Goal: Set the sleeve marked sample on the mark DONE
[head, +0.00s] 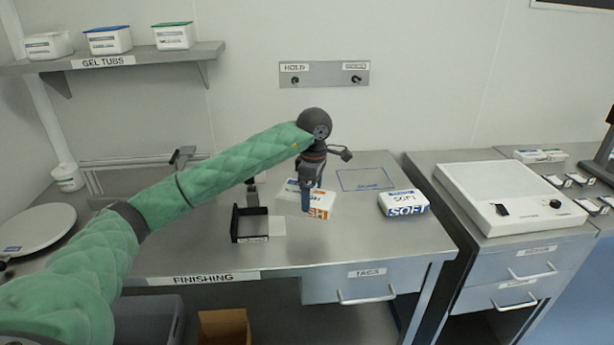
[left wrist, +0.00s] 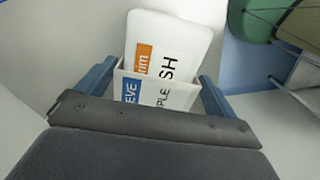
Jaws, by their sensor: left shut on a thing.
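My left gripper (head: 311,192) is over the finishing bench, its blue fingers shut on a white sleeve. The sleeve (left wrist: 183,97) shows in the left wrist view between the fingers, with part letters "EVE" and "PLE". A white pack (left wrist: 170,38) with an orange label and the letters "SH" sticks out of the sleeve. In the head view the pack (head: 318,213) shows its orange end below my gripper; whether it touches the bench I cannot tell. A blue outlined rectangle (head: 342,181) lies empty on the bench to the right; its lettering is too small to read. My right gripper is not in view.
A pack marked SOFT (head: 404,203) stands right of the gripper, close to the outline. A black open holder (head: 236,226) stands to the left. A white flat-topped device (head: 505,190) is on the right counter. Bare bench lies in front of the outline.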

